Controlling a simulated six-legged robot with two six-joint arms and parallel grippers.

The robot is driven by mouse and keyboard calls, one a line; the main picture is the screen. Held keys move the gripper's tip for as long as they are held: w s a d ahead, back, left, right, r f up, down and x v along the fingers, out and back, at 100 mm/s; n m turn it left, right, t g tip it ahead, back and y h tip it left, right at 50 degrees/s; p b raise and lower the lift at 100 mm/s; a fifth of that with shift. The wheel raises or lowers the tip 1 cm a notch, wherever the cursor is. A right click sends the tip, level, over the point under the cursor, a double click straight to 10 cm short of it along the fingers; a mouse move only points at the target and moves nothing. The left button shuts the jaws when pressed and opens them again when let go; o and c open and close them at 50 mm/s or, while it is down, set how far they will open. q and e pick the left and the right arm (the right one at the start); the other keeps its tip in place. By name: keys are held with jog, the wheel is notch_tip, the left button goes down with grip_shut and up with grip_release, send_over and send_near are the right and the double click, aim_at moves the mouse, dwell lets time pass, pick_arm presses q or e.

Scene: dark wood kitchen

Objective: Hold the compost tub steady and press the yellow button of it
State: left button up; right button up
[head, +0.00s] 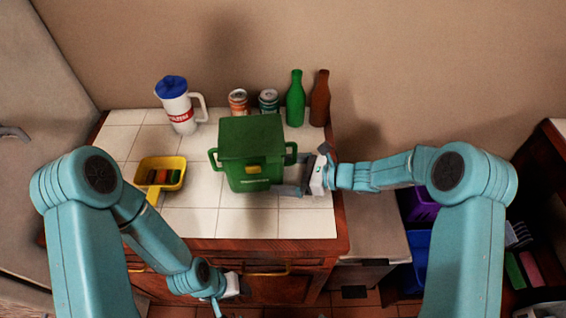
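The green compost tub (251,137) stands upright on the white tiled counter with its lid shut. Its yellow button (253,169) is on the upper front, facing me. It has a handle on the left and one on the right (291,153). My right gripper (296,177) is beside the tub's right side, just below that handle; its fingers look spread, with one grey finger low by the tub's side. I cannot tell whether it touches the tub. My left gripper (226,288) is low in front of the counter, apart from the tub; its fingers are too small to judge.
A yellow scoop tray (176,162) with small items lies left of the tub. A white jug with blue lid (178,106), two cans (268,101), a green bottle (296,99) and a brown bottle (319,98) stand behind. The counter's front right (307,222) is clear.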

pick_arm(q)
jog(key=shift+d, duration=0.1)
pick_arm(e)
jog(key=c, duration=0.4)
pick_arm(q)
grip_shut()
dwell(1.6)
